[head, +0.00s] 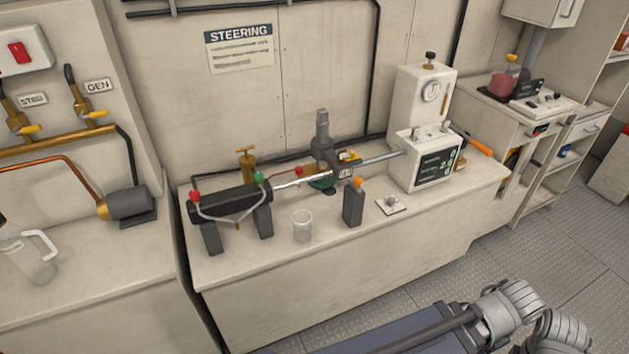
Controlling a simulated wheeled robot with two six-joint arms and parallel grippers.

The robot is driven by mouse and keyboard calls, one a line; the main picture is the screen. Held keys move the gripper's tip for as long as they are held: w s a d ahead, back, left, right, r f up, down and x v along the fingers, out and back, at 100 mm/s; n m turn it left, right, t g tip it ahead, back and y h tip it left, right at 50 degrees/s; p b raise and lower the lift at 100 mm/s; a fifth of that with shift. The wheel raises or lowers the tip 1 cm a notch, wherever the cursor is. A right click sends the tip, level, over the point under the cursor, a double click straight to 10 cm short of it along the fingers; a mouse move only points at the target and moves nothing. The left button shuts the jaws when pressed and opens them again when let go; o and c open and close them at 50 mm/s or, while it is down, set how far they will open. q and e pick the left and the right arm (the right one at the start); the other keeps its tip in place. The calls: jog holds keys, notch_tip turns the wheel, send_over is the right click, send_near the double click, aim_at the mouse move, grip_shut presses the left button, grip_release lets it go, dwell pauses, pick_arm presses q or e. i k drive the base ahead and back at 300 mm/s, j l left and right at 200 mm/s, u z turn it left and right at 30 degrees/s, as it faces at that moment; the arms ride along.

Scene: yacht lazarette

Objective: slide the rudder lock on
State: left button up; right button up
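A black steering cylinder (230,203) lies on two dark supports on the bench, with a bright rod (302,177) running right from it. The rod leads toward a grey upright post (322,140) with a dark green base (322,184). A small dark block with a yellow top and a label (347,163) is by the rod. A dark upright block with an orange knob (353,203) stands on the bench in front. No part is clearly marked as the rudder lock, so I cannot tell which it is. Neither gripper shows; only my own arm parts are at the bottom right.
A clear cup (302,226) and a small plate with a knob (391,204) stand near the bench's front. A white box with a display (424,158) is at right, with an orange-handled tool (476,144) beside it. A brass valve (247,163) stands behind the cylinder.

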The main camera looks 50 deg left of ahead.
aim_at(355, 182)
jog(key=u, duration=1.45)
